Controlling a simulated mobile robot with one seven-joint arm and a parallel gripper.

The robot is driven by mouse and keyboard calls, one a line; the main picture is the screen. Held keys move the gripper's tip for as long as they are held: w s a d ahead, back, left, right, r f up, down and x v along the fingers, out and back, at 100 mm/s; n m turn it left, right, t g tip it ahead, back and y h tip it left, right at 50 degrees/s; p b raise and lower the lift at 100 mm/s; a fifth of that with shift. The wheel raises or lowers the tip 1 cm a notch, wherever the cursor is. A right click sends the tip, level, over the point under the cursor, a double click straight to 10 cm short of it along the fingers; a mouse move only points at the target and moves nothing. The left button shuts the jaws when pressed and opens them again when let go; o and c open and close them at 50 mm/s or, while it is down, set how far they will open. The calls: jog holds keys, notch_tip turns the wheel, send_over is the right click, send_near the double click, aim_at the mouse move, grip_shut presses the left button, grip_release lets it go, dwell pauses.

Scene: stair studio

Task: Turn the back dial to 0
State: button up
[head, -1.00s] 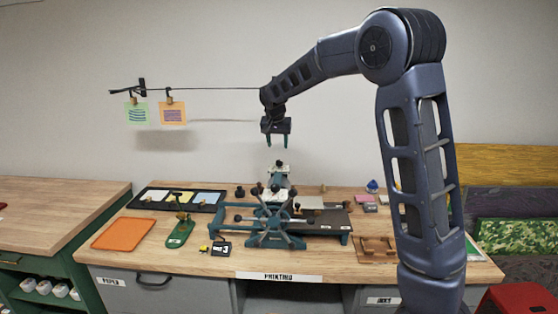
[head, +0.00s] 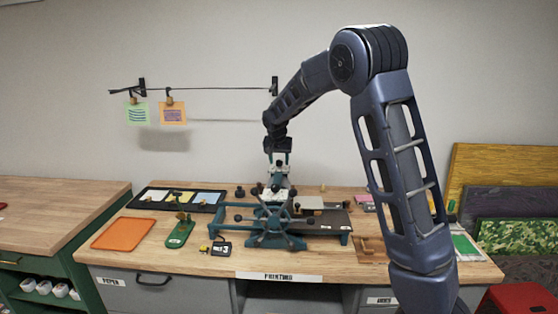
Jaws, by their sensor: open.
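A teal printing press (head: 268,222) with a spoked wheel stands on the middle of the wooden workbench. Pale plates and small dark knobs show on top of its upright head (head: 279,180). The back dial seems to be at the top rear of this head, but my gripper covers it, and its setting is too small to read. My gripper (head: 279,163) points down with its fingers open, right over the top of the head. I cannot tell whether the fingers touch the dial or stand around it.
A line with two hanging prints (head: 172,114) runs along the wall behind, at left of my arm. An orange tray (head: 124,234), a green tool (head: 179,234) and a black tray of cards (head: 178,199) lie left of the press. A flat plate (head: 325,219) extends right.

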jog(key=c, duration=1)
jog(key=shift+d+n, duration=0.1)
jog(key=shift+n, duration=0.3)
jog(key=n+y, duration=0.1)
jog(key=n, duration=0.2)
jog(key=shift+d+y, duration=0.15)
jog(key=shift+y, duration=0.15)
jog(key=shift+w+n+g+y, duration=0.1)
jog(key=shift+n+g+y, duration=0.25)
jog(key=shift+n, duration=0.85)
jog(key=shift+n+g+y, duration=0.25)
jog(key=shift+n+y, duration=0.2)
jog(key=shift+n, duration=1.05)
jog(key=o, duration=1)
